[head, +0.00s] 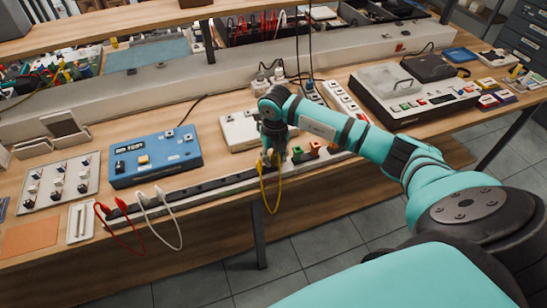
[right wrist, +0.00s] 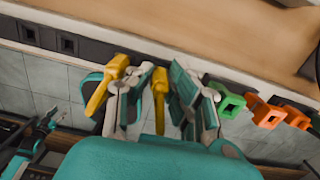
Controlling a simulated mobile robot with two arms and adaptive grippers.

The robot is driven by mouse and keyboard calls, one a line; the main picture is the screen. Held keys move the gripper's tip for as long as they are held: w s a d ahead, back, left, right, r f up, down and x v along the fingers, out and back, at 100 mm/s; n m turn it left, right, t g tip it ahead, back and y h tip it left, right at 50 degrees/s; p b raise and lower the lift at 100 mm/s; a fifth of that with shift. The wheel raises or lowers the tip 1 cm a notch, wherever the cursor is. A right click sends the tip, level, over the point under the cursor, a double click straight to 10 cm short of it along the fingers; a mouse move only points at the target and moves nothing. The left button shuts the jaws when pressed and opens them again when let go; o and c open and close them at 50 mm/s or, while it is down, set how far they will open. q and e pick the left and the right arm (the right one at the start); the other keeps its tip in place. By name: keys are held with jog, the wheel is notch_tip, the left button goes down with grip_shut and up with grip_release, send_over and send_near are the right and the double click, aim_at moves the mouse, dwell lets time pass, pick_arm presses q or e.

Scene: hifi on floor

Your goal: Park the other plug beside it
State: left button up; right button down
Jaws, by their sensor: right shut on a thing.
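My right gripper (head: 271,153) is over the dark socket rail (head: 207,187) along the bench's front edge. In the right wrist view, its fingers are closed around a yellow plug (right wrist: 160,84). A second yellow plug (right wrist: 106,88) is just outside the left finger, close beside the first. The yellow cable (head: 271,206) hangs in a loop below the rail. The fingers partly hide both plugs, and I cannot tell how far the held plug sits in the rail. The rail's empty square sockets (right wrist: 67,44) show at the left.
A green plug (right wrist: 226,100) and orange plugs (right wrist: 262,112) stand close to the right finger. White (head: 168,220) and red (head: 124,240) cables hang from the rail farther left. A blue box (head: 154,157) and a white device (head: 241,131) sit behind the rail.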

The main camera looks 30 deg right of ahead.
jog(key=shift+f, duration=0.35)
dwell(0.6)
jog(key=c, duration=1.2)
grip_release()
jog(key=shift+o, duration=0.2)
jog(key=shift+r, duration=0.1)
notch_tip(320, 180, up, 17)
jog(key=p, duration=0.3)
jog(key=shift+s, duration=0.35)
